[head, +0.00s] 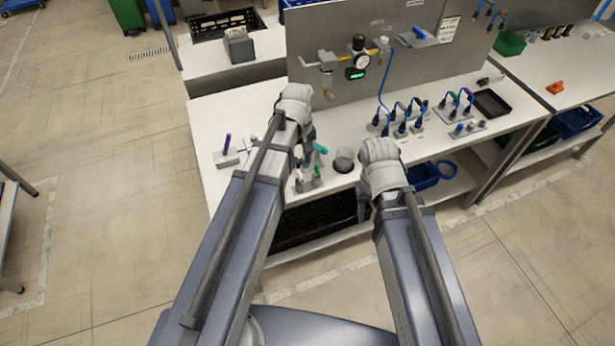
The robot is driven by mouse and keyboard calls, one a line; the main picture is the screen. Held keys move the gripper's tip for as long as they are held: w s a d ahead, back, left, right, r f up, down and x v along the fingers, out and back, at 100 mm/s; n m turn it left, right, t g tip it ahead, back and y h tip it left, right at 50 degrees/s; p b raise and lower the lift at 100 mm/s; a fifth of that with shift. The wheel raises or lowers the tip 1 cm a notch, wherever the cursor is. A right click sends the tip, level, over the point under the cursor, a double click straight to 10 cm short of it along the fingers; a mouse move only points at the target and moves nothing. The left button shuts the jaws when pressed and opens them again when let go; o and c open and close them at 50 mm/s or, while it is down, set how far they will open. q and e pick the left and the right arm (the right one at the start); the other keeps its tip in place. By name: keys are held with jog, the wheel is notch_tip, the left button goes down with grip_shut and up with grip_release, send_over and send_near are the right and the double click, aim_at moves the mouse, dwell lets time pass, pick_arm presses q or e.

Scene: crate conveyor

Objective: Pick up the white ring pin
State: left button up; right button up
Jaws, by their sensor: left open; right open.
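I cannot clearly make out the white ring pin. A small grey holder (308,184) at the table's front edge carries a few small upright pieces, pale and green, too small to tell apart. My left gripper (308,138) is open above the table, just behind this holder, and its arm partly hides the area. A teal piece (320,148) lies beside it. My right gripper (364,200) is open and low at the table's front edge, right of the holder, with nothing seen in it.
A white block (227,158) with a purple pin (228,143) is at the left. Several blue-cabled plugs (400,122) stand at the right. A back panel (400,65) with a gauge rises behind. A black crate (312,226) sits below.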

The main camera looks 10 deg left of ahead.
aim_at(299, 172)
pick_arm(q)
jog(key=shift+f+b, duration=1.1)
jog(key=shift+f, duration=0.2)
jog(key=f+b, duration=0.5)
jog(key=shift+w+a+f, duration=0.15)
jog(key=shift+a, duration=0.15)
jog(key=shift+c, duration=0.3)
grip_shut()
